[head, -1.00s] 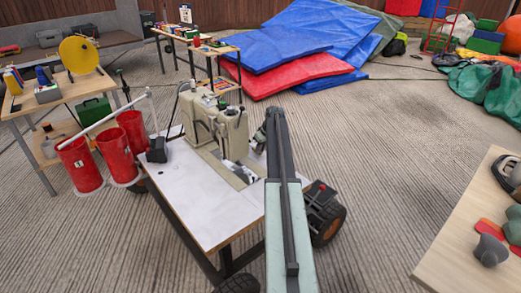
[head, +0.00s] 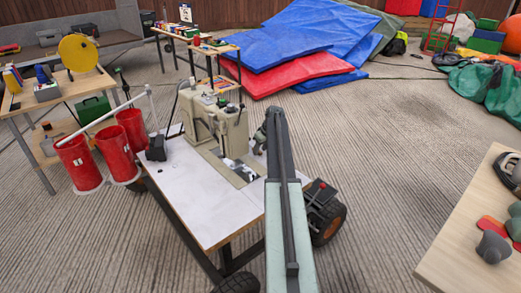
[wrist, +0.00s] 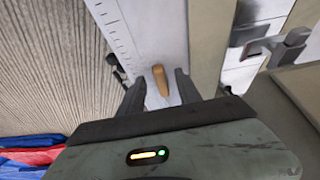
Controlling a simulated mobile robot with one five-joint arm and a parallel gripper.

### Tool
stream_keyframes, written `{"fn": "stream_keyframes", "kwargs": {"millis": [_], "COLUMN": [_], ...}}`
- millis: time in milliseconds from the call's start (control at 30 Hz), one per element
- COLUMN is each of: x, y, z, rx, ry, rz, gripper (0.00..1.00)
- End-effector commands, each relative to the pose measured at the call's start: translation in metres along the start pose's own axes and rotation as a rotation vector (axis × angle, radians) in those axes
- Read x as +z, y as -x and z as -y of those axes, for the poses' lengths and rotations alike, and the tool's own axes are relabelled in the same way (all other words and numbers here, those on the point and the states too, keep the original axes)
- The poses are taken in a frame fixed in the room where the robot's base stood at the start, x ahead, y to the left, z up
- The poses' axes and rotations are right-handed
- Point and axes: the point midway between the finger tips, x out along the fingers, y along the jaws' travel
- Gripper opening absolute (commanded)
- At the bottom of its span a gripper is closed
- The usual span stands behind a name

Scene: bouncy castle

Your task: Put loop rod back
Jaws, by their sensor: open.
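A short tan, wooden-looking piece (wrist: 160,82) lies on the white tabletop, between my fingers in the wrist view. It may be the handle of the loop rod, but I cannot tell; no loop shows. My gripper (wrist: 160,88) is open, with one finger on each side of the piece and a gap at both. In the head view my arm reaches to the right side of the beige sewing machine (head: 217,120) on the white worktable (head: 205,205). The gripper there is mostly hidden by the arm, and I cannot make out the tan piece.
Red buckets (head: 75,165) hang at the table's left side. A wheel (head: 328,222) stands at its right. Another wooden table (head: 440,250) with small objects is at the right edge. Blue mats (head: 285,45) lie behind. The ribbed floor (head: 400,130) between is clear.

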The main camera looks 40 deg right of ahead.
Motion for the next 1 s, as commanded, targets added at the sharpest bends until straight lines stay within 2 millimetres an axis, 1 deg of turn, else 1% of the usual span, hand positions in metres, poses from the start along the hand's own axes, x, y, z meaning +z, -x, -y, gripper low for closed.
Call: {"fn": "stream_keyframes", "kwargs": {"millis": [167, 400, 500, 600, 1000], "x": [-0.002, -0.003, -0.002, -0.001, 0.000], "y": [0.018, 0.065, 0.077, 0.080, 0.077], "z": [0.000, 0.000, 0.000, 0.000, 0.000], "rx": [0.000, 0.000, 0.000, 0.000, 0.000], "ry": [-0.001, -0.001, 0.000, 0.000, 0.000], "rz": [0.000, 0.000, 0.000, 0.000, 0.000], "gripper": [0.41, 0.41, 0.41, 0.41, 0.41]}}
